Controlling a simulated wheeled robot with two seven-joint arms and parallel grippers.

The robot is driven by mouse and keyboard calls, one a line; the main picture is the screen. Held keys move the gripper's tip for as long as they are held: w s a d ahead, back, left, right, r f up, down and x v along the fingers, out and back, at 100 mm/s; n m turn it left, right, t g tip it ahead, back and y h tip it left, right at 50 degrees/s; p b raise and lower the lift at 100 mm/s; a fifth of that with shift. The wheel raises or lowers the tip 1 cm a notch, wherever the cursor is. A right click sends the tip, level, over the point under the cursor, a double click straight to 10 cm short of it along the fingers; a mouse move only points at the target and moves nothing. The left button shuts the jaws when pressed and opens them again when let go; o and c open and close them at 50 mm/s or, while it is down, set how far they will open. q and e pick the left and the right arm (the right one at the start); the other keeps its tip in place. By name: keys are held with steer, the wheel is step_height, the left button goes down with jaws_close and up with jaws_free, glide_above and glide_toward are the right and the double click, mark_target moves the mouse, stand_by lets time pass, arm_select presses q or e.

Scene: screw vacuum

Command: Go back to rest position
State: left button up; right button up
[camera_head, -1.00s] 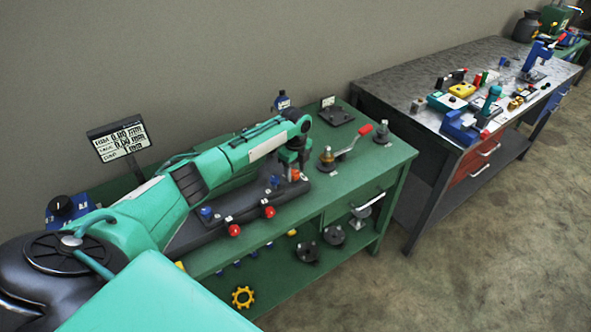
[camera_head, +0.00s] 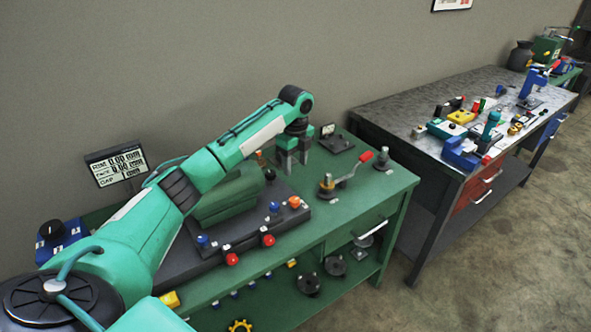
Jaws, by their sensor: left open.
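My left arm reaches in from the lower left over the green workbench (camera_head: 352,222). My left gripper (camera_head: 292,166) points down at the arm's far end, near the back of the bench, behind the dark control base (camera_head: 285,225). Its dark fingers look apart and I see nothing between them. A green machine body (camera_head: 228,195) sits on that base, partly hidden by my arm. My right gripper is not in view.
A display sign (camera_head: 119,164) stands at the bench's left. A red-handled crank (camera_head: 348,175) and a knob (camera_head: 382,160) stand to the right of my gripper. A grey table (camera_head: 408,97) with several tools is further right. The floor (camera_head: 505,245) in front is clear.

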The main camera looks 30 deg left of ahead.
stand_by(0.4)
arm_select(q)
steer(key=s+d+f+n, duration=0.2)
steer(key=s+d+f, duration=0.5)
steer(key=d+f, duration=0.45)
steer(key=s+d+f+n+t+h, duration=0.1)
steer(key=s+d+f+n, duration=0.1)
steer(key=s+d+f, duration=0.4)
steer(key=s+d+f+n+t, duration=0.1)
steer(key=s+d+f+n, duration=0.25)
steer(key=s, duration=0.55)
steer(key=s+a+r+n+t, duration=0.15)
steer(key=s+n, duration=0.35)
steer(key=s, duration=0.5)
steer(key=s+r+n, duration=0.3)
steer(key=s+n, duration=0.2)
steer(key=s, duration=0.4)
step_height(320, 180, down, 31)
steer(key=s+g, duration=0.1)
steer(key=s+a+f, duration=0.1)
steer(key=s+f, duration=0.8)
steer(key=f, duration=0.1)
steer(key=s+a+f+g+y, duration=0.1)
steer(key=s+a+f, duration=0.1)
steer(key=s+f, duration=0.7)
steer(key=shift+s+a+f, duration=0.25)
steer(key=shift+s+f, duration=0.15)
steer(key=shift+s, duration=0.15)
